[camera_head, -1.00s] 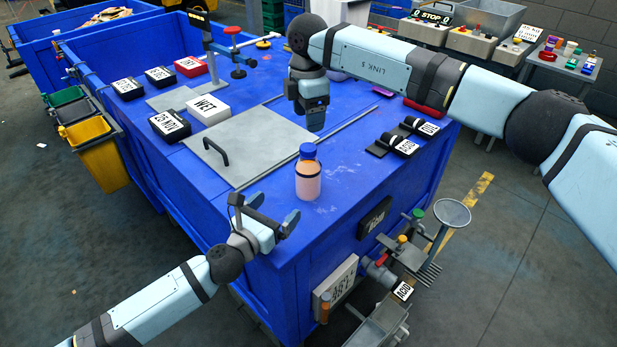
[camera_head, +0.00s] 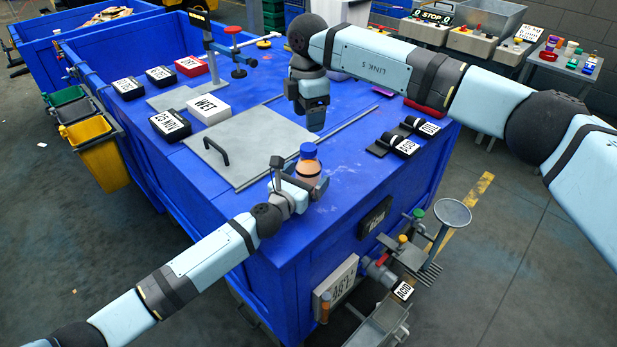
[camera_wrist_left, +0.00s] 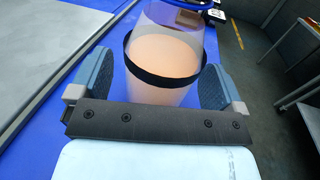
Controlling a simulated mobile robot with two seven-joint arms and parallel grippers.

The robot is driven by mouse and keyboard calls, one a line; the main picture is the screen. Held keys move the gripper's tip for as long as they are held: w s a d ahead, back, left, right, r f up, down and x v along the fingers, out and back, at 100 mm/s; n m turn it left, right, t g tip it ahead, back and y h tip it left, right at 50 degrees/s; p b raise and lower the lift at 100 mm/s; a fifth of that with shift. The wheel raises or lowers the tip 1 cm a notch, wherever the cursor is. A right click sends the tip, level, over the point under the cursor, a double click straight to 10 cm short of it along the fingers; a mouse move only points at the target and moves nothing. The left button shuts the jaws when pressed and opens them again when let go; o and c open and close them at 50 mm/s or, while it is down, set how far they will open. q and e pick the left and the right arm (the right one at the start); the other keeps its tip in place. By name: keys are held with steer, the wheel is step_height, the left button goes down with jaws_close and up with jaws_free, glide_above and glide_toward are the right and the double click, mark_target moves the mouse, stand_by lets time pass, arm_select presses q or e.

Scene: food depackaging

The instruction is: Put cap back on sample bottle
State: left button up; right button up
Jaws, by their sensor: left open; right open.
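The sample bottle (camera_head: 308,168) stands upright on the blue table top near its front corner. It is clear, with pale orange contents, a dark band and a blue top; I cannot tell whether this blue part is the cap or a neck ring. My left gripper (camera_head: 302,185) is open, with its fingers on either side of the bottle. In the left wrist view the bottle (camera_wrist_left: 165,70) stands between the two blue-grey fingers (camera_wrist_left: 158,82), with no clear grip on it. My right gripper (camera_head: 316,124) points down behind the bottle and looks empty.
A grey plate with a black handle (camera_head: 217,151) lies left of the bottle. A white WET box (camera_head: 208,110) and a 25 NOV box (camera_head: 170,125) stand beyond it. Black labelled blocks (camera_head: 396,146) are at the right.

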arm_select(q)
steer(key=shift+w+d, duration=0.4)
steer(key=shift+w, duration=0.1)
jaws_close()
arm_select(e)
steer(key=n, duration=1.2)
steer(key=shift+n, duration=0.4)
steer(key=n, duration=0.6)
steer(key=shift+n, duration=0.3)
steer(key=n, duration=0.3)
steer(key=shift+n, duration=0.4)
steer(key=n, duration=0.4)
